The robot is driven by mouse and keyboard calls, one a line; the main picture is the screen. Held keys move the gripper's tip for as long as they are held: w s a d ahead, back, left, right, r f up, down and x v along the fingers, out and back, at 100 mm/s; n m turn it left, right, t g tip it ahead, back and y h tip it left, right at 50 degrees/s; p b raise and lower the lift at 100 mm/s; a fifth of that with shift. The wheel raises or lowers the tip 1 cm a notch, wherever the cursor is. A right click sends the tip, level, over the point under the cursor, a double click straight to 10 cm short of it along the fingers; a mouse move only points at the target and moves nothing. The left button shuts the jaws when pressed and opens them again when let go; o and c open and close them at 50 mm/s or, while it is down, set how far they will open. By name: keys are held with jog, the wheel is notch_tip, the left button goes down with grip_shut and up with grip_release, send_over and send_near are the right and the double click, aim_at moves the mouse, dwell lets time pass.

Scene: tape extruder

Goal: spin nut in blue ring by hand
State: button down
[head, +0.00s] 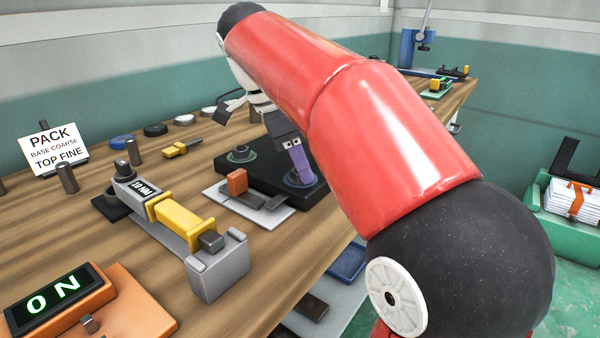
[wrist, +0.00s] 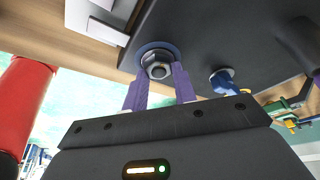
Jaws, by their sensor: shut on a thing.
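A grey hex nut (wrist: 157,66) sits inside a blue ring (wrist: 143,50) on a black block, as seen in the wrist view. My gripper (wrist: 160,78) has its two purple fingers on either side of this nut, shut on it. In the head view my gripper (head: 301,178) points down, with its fingers over the blue ring (head: 318,181) on the black block (head: 270,166). They hide the nut there. A second nut (head: 241,153) stands on the same block to the left, apart from my gripper, with a greenish ring around it.
An orange block (head: 237,182) stands on a grey plate in front of the black block. A torque tool with a yellow grip (head: 178,218) and display lies to the left. A PACK sign (head: 54,148), an ON display (head: 53,300) and several small parts share the wooden bench.

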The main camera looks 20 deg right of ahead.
jog(key=m+g, duration=0.1)
jog(key=m, duration=0.3)
jog(key=shift+m+y, duration=0.3)
jog(key=c, duration=1)
grip_release()
jog(key=shift+c, duration=0.2)
jog(key=shift+o, duration=0.5)
jog(key=o, duration=0.5)
jog(key=shift+c, duration=0.2)
